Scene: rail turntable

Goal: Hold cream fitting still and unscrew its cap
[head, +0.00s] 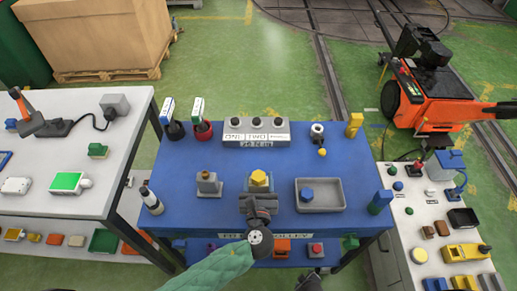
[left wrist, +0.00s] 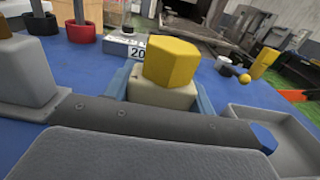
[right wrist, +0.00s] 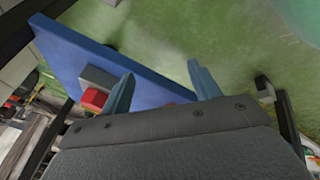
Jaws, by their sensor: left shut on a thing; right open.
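The cream fitting (left wrist: 160,92) stands upright on the blue table. Its yellow hexagonal cap (left wrist: 172,60) sits on top; the cap also shows in the head view (head: 259,178). My left gripper (head: 259,197) is shut on the cream fitting, with blue fingers on either side of it below the cap. My right gripper (right wrist: 162,88) is open and empty, fingers spread wide. It is low near the table's front edge, away from the fitting; its fingers cannot be made out in the head view.
A grey tray (head: 334,207) holding a blue hexagonal piece (head: 307,194) is right of the fitting. A grey block (head: 209,187) stands left. A labelled grey box (head: 257,138) is behind. A red button (head: 316,248) is on the lower shelf. The blue table (head: 205,220) is clear front left.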

